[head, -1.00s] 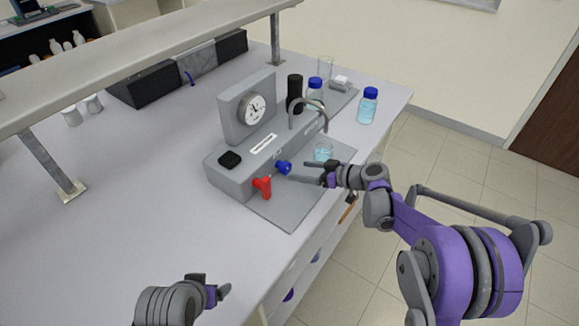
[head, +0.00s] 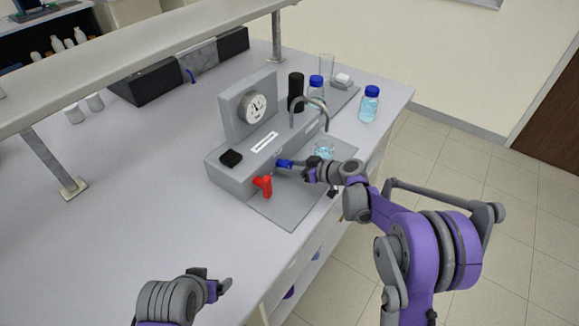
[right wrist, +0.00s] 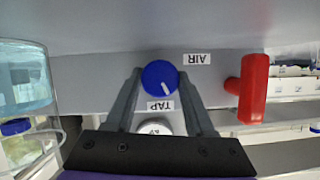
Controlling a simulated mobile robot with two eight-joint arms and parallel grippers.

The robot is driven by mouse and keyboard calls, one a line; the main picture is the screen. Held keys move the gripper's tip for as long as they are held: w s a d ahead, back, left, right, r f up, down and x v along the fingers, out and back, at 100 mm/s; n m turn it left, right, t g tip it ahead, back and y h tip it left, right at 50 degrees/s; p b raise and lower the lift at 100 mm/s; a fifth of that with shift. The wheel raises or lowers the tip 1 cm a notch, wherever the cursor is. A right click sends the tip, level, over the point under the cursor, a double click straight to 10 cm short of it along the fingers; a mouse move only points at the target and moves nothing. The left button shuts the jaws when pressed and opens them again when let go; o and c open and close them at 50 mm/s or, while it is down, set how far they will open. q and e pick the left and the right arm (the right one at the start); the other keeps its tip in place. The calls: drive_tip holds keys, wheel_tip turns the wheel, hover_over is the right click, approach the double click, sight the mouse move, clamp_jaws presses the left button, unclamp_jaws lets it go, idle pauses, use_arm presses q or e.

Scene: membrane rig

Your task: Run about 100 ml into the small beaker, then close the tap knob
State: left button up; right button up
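The blue tap knob (right wrist: 160,77) is on the front of the grey rig, beside a TAP label; it also shows in the head view (head: 284,163). My right gripper (right wrist: 161,80) has a finger on each side of the knob, with no clear gap. The small beaker (head: 324,149) stands under the curved spout (head: 311,103) and holds pale blue liquid. In the upside-down right wrist view the beaker (right wrist: 25,80) is cut by the left edge; I cannot read its level or make out a stream. My left gripper (head: 222,285) is low in the head view, away from the rig.
A red handle (head: 263,186), beside the AIR label, sticks out near the knob. A dial gauge (head: 253,107) stands on the rig. A blue-capped bottle (head: 369,104) and a tall glass cylinder (head: 326,67) stand behind. The bench at left is mostly clear.

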clamp_jaws()
use_arm(q)
drive_tip(key=shift+s+f+b, duration=0.25)
drive_tip(key=shift+f+b, duration=0.2)
drive_tip(key=shift+f, duration=0.25)
use_arm(e)
drive_tip(key=shift+w+d+f+m+g+y, duration=0.15)
drive_tip(key=shift+m+g+y, duration=0.3)
drive_tip(key=shift+m, duration=0.45)
use_arm(q)
drive_tip(key=shift+s+f+b, duration=0.3)
drive_tip(key=shift+f+b, duration=0.1)
drive_tip(key=shift+f, duration=0.1)
use_arm(e)
drive_tip(key=shift+m+g+y, duration=0.35)
drive_tip(key=shift+m, duration=0.35)
use_arm(q)
drive_tip(key=shift+f, duration=0.1)
use_arm(e)
drive_tip(key=shift+m, duration=0.3)
drive_tip(key=o, duration=0.7)
unclamp_jaws()
drive_tip(key=shift+o, duration=0.2)
